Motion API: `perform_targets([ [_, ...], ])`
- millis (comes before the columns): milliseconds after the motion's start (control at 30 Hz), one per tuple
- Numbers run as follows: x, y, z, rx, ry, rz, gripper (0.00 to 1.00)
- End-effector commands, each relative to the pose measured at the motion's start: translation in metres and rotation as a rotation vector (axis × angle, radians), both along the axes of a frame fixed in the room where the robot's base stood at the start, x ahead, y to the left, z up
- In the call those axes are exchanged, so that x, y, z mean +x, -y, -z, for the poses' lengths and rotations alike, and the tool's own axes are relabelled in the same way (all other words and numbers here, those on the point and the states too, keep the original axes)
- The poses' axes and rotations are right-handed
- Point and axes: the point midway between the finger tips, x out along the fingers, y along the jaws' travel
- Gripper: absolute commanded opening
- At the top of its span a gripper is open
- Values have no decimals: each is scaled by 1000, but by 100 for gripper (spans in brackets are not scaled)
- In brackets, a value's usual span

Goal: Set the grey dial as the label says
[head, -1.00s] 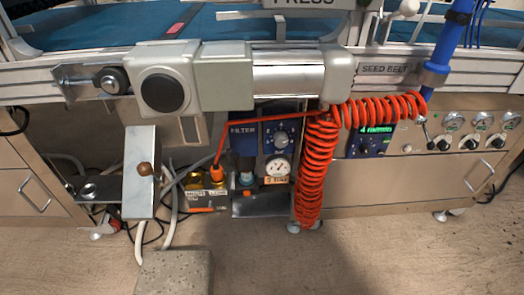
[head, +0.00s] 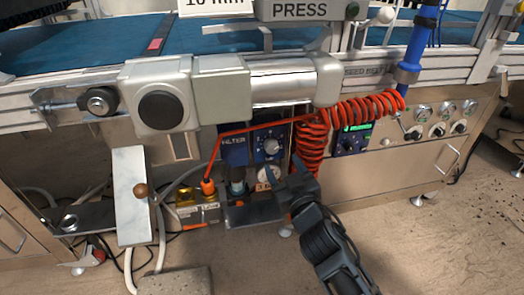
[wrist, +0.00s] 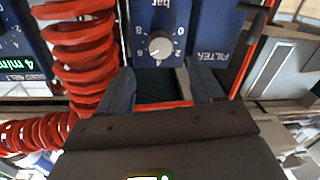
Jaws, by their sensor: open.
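The grey dial (head: 271,146) is a round knob on the dark blue filter panel under the press. In the wrist view the panel is upside down, and the dial (wrist: 160,46) sits in a ring of white numbers from 0 to 8 with "bar" beside it. Its exact setting is too small to read surely. My gripper (head: 284,180) is open and empty, just below and in front of the panel. In the wrist view its two fingers (wrist: 160,84) stand apart, short of the dial. A small orange label (head: 263,187) lies under the gauge, partly hidden and unreadable.
A coiled red hose (head: 308,150) hangs close to the right of the panel. A white gauge (head: 267,172) below the dial is partly covered by my gripper. The grey press cylinder (head: 284,82) overhangs above. A blue display box (head: 352,138) is farther right.

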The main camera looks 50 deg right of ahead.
Motion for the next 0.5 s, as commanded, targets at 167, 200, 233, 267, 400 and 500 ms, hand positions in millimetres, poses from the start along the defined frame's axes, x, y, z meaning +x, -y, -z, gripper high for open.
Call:
perform_targets([
  [167, 18, 10, -2, -2, 2, -2, 66],
  [200, 24, 13, -2, -2, 3, -2, 66],
  [233, 28, 15, -2, -1, 2, -2, 66],
  [267, 32, 18, -2, -1, 2, -2, 66],
  [400, 49, 28, -1, 0, 2, -1, 66],
  [500, 57, 33, -1, 0, 1, -1, 66],
])
